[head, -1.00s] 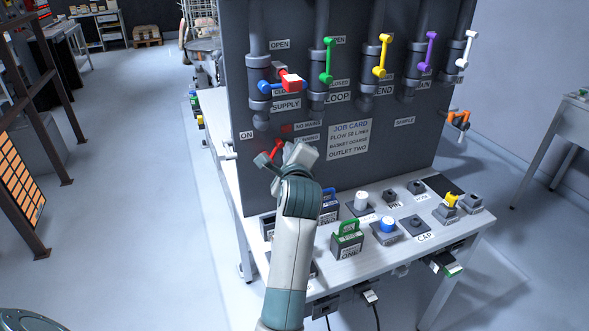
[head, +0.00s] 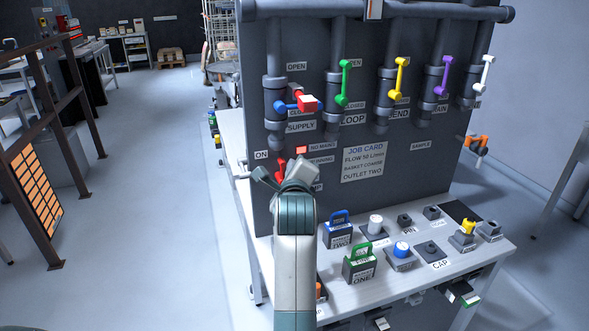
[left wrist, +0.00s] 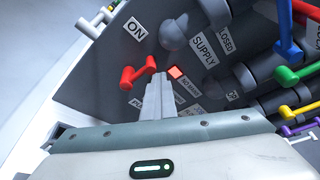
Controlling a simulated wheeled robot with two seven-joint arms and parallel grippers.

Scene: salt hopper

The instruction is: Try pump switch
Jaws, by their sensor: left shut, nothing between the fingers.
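The pump switch, a small red lever (head: 281,168), is on the dark panel below the ON label (head: 261,155). My left gripper (head: 297,172) is shut and empty in front of the panel, beside the lever. In the left wrist view its closed fingers (left wrist: 158,88) end close to the lever's end; I cannot tell whether they touch. A bright red lamp (head: 301,150) sits by the NO MAINS label, and also shows in the left wrist view (left wrist: 176,72). My right gripper is not in view.
Above are a blue supply valve handle (head: 286,106) with a red block, and green, yellow, purple and white handles. The bench (head: 345,294) below holds tagged padlock-like blocks (head: 359,264) and knobs. The floor at left is clear.

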